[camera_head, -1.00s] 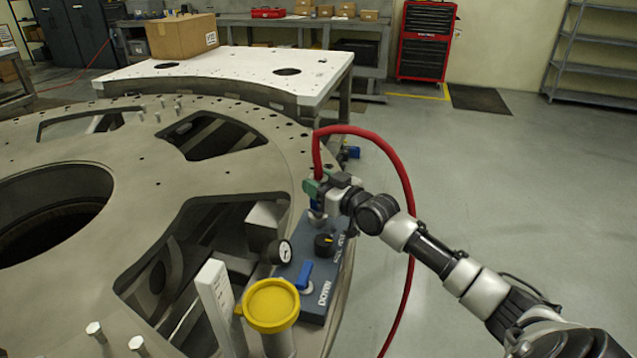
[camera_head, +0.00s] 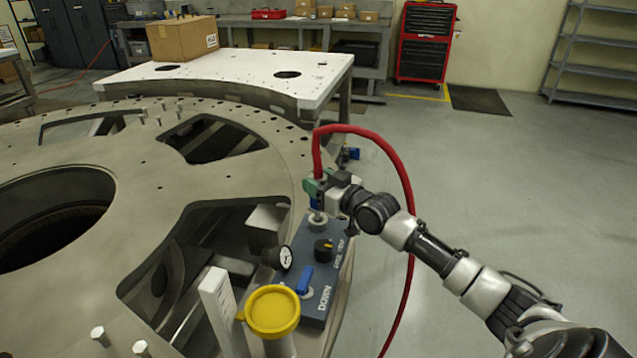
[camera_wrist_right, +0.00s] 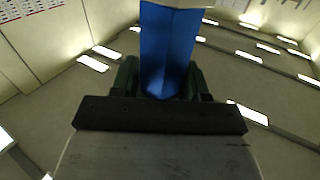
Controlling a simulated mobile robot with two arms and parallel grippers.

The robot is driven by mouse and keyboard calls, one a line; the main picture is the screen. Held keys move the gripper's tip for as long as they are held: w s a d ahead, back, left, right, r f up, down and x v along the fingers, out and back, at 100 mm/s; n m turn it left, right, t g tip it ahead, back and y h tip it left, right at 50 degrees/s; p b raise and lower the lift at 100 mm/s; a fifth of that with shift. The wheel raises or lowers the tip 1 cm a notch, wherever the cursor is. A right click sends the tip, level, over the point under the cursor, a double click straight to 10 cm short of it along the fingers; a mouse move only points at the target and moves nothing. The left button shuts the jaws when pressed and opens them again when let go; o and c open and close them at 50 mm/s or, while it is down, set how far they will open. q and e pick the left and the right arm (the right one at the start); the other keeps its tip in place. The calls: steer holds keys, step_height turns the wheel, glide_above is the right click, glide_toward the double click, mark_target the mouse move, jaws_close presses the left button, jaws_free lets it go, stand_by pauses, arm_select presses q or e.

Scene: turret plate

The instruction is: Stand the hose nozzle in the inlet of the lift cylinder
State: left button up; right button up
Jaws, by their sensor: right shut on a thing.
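My right gripper (camera_head: 318,188) is shut on the blue hose nozzle (camera_head: 316,203), which points down roughly upright. The red hose (camera_head: 392,158) loops up from it and down to the right. In the right wrist view the blue nozzle (camera_wrist_right: 167,50) sits between the green fingers. Just below the nozzle is a grey round fitting (camera_head: 318,222), apparently the inlet, at the back end of the blue-grey control panel (camera_head: 318,300). The nozzle's lower end appears just above or at this fitting; I cannot tell whether they touch. My left gripper is not in view.
A yellow-capped cylinder (camera_head: 272,312) and a white upright block (camera_head: 217,305) stand close by. The large turret plate (camera_head: 130,190) has wide openings. Open floor lies to the right.

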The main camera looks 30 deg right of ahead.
mark_target(318, 167)
steer(key=shift+r+p, duration=1.45)
steer(key=shift+r, duration=0.5)
steer(key=shift+a+f, duration=0.1)
